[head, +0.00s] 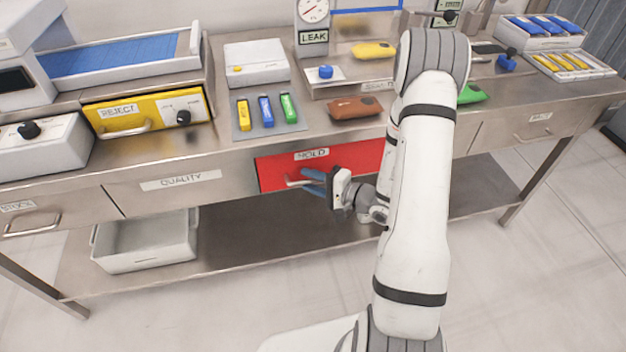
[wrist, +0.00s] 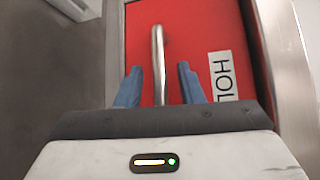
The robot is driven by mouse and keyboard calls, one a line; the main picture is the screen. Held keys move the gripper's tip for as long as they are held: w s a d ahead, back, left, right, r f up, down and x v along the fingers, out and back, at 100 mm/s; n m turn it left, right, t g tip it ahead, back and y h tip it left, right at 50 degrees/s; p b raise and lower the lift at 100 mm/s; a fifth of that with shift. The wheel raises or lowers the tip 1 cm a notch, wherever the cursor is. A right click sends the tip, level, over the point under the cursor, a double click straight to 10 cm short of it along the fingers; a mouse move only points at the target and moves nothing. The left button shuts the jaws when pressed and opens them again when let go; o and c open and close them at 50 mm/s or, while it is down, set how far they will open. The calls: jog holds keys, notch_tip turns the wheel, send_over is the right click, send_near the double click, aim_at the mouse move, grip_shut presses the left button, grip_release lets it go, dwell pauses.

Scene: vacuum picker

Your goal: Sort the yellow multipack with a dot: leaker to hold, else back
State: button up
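A yellow pack (head: 373,50) lies on the bench's raised shelf, right of the LEAK gauge (head: 313,22); I cannot make out a dot on it. The red HOLD drawer (head: 280,165) in the bench front looks shut; its red face also fills the middle of the wrist view (wrist: 200,35). My gripper (head: 308,182) is at the drawer's metal handle (wrist: 158,50). In the wrist view, the blue fingers (wrist: 160,80) stand apart, one on each side of the handle, with gaps visible. My gripper holds nothing.
A brown pack (head: 354,107) and a green pack (head: 470,93) lie on the bench. A yellow REJECT drawer (head: 130,112) and the QUALITY drawer (head: 170,187) are to the left. An empty white bin (head: 145,245) stands on the lower shelf. My arm hides part of the bench.

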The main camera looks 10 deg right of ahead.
jog(key=shift+c, duration=0.2)
grip_shut()
dwell(0.3)
